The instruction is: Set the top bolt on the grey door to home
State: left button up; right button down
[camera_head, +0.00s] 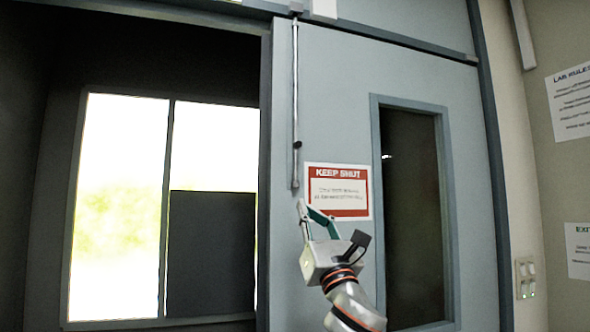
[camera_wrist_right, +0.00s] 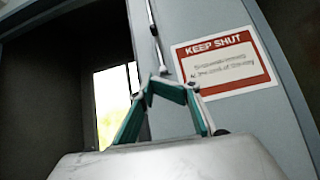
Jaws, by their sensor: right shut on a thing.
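The grey door (camera_head: 345,95) fills the middle of the head view. Its top bolt (camera_head: 295,95) is a long thin upright rod near the door's left edge, with a small black knob (camera_head: 297,145) low on it. The bolt (camera_wrist_right: 152,20) also shows in the right wrist view, running down to my fingertips. My right gripper (camera_head: 302,206) is at the bolt's lower end, beside the sign. In the right wrist view its green-sided fingers (camera_wrist_right: 163,79) come together at the rod's lower end, shut on it. The fingertips hide the exact grip. My left gripper is out of view.
A red and white KEEP SHUT sign (camera_head: 338,191) is on the door just right of the bolt. A dark narrow window (camera_head: 412,210) lies further right. Left of the door edge is a dark opening with a bright window (camera_head: 115,200). Wall switches (camera_head: 525,278) are at far right.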

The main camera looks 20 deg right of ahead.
jog(key=shift+s+r+n, duration=0.15)
jog(key=shift+r, duration=0.4)
jog(key=shift+s+r+n, duration=0.15)
jog(key=shift+r, duration=0.4)
jog(key=p, duration=0.1)
send_near(296, 148)
jog(key=w, duration=0.4)
jog(key=shift+w+f, duration=0.1)
jog(key=shift+f, duration=0.05)
notch_tip(296, 148, up, 4)
jog(key=shift+w+f+p, duration=0.1)
jog(key=shift+p, duration=0.6)
jog(key=shift+w, duration=0.1)
jog(key=shift+a+r, duration=0.1)
jog(key=shift+r, duration=0.1)
